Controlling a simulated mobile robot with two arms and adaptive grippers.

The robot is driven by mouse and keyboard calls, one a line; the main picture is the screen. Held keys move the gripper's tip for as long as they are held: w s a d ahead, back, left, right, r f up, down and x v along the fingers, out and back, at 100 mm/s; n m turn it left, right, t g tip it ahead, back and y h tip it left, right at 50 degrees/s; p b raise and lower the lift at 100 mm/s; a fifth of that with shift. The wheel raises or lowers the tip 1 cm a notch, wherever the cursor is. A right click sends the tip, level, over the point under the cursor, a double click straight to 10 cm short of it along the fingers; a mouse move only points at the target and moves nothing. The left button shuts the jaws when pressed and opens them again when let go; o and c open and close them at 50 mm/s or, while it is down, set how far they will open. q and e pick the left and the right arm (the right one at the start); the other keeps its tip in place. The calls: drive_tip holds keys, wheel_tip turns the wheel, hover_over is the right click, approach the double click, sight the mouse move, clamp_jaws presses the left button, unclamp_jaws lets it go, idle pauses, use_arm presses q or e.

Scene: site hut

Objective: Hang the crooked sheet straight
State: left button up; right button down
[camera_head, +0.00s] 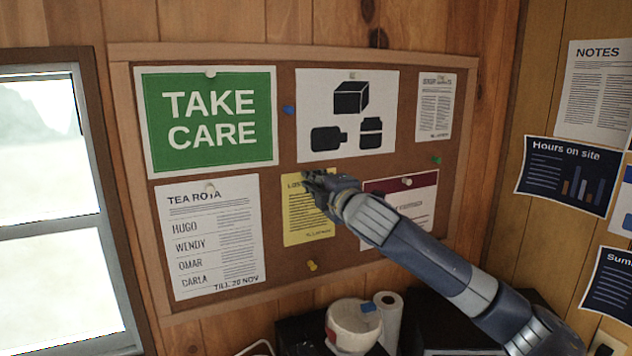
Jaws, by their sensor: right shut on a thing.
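The cork board (285,277) hangs on the wood wall and carries several sheets. A yellow sheet (300,222) with small print is in the lower middle of the board. My right gripper (311,180) reaches in from the lower right and is shut at the top of this sheet, covering its upper right part. The fingertips are small and dark, and any pin there is hidden. The yellow sheet looks nearly level with its neighbours. A yellow pin (312,265) is in bare cork below it. My left gripper is out of view.
Around it are the green TAKE CARE sheet (208,118), the tea rota (211,240), a sheet of black shapes (347,87), a text sheet (434,106) and a maroon-headed sheet (425,187), partly behind my arm. A white container (353,325) and paper roll (388,318) stand below.

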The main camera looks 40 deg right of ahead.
idle(0.7)
drive_tip(key=c, duration=1.6)
unclamp_jaws()
drive_tip(key=v, duration=1.2)
drive_tip(key=shift+d, duration=0.1)
